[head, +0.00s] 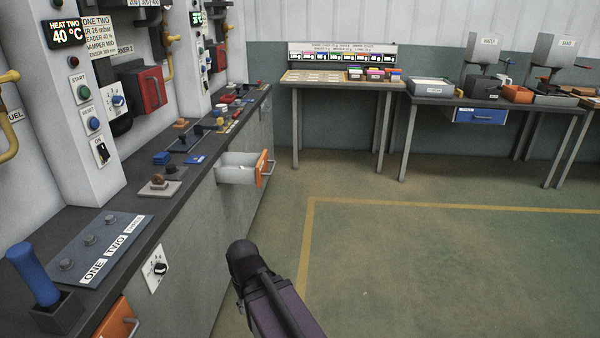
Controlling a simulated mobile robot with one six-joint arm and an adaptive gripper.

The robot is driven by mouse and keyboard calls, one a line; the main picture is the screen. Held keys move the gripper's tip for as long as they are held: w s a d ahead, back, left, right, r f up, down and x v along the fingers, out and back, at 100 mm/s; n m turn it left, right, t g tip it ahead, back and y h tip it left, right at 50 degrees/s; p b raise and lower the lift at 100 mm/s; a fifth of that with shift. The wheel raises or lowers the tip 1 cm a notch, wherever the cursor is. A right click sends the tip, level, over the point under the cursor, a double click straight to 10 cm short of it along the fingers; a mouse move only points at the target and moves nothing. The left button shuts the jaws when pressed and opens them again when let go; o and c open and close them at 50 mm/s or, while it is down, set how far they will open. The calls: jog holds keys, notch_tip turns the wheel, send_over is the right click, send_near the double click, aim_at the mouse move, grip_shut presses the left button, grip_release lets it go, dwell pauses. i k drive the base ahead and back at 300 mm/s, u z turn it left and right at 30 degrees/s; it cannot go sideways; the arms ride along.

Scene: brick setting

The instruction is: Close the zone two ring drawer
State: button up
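A drawer with an orange front (264,168) and a pale, empty-looking box stands pulled out of the grey cabinet under the long dark counter on the left. Its front has a bar handle. A second orange drawer front (116,322) with a metal handle is at the bottom left, partly cut off by the frame; how far in it sits is unclear. No zone label is readable on either drawer. A dark link of my arm rises at the bottom middle, short of the open drawer. My gripper is not seen.
The counter (140,215) carries a panel marked ONE and TWO, a blue-handled lever (35,275) and small parts. Tables (340,82) with trays and a blue drawer (480,115) stand along the back wall. The green floor (420,255) right of the cabinet is clear.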

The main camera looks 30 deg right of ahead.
aim_at(244, 166)
jog(key=z, duration=0.25)
jog(key=k, duration=0.75)
jog(key=z, duration=0.75)
jog(key=i, duration=1.4)
jog(key=u, duration=0.4)
jog(key=i, duration=0.9)
jog(key=u, duration=0.4)
